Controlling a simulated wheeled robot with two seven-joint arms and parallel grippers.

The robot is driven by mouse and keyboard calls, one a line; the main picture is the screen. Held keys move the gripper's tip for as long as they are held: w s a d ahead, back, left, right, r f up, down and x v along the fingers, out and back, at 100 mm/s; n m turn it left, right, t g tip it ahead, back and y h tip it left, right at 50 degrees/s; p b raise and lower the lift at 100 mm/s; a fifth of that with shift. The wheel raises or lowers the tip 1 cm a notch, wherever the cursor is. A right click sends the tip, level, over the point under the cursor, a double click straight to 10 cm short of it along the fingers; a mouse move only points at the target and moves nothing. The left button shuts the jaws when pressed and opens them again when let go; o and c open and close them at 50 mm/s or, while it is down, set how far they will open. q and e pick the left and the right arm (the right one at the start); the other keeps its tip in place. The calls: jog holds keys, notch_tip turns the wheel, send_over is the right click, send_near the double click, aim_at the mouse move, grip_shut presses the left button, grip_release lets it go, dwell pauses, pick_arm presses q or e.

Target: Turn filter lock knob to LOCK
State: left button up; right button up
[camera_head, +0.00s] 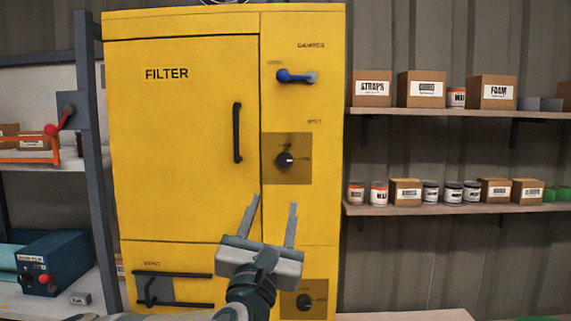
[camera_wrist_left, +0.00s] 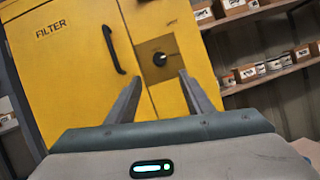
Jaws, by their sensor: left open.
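A yellow cabinet labelled FILTER (camera_head: 180,150) stands upright ahead of me. A black round knob (camera_head: 285,160) sits on a brown plate (camera_head: 304,172) right of the black door handle (camera_head: 237,132); the plate's small markings are too small to read. The knob also shows in the left wrist view (camera_wrist_left: 159,59), beyond my fingers. A second dark knob (camera_head: 304,301) is on a lower brown plate. My left gripper (camera_head: 273,206) is open and empty, its fingers pointing up below the upper knob and apart from it. My right gripper is not in view.
A blue damper lever (camera_head: 296,77) is above the upper knob. Shelves with boxes and cans (camera_head: 455,112) are at the right. A grey post (camera_head: 93,150) and a red-handled lever (camera_head: 62,122) are at the left. A dark blue box (camera_head: 52,262) stands at the lower left.

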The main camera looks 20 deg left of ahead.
aim_at(285, 161)
pick_arm(q)
jog(key=p+x, duration=0.7)
jog(key=x, duration=0.8)
jog(key=shift+w+a+r+p, duration=0.1)
jog(key=shift+w+r+p, duration=0.1)
jog(key=shift+w+p, duration=0.15)
jog(key=shift+w, duration=0.4)
jog(key=shift+a, duration=0.1)
jog(key=shift+c, duration=0.6)
jog(key=c, duration=0.9)
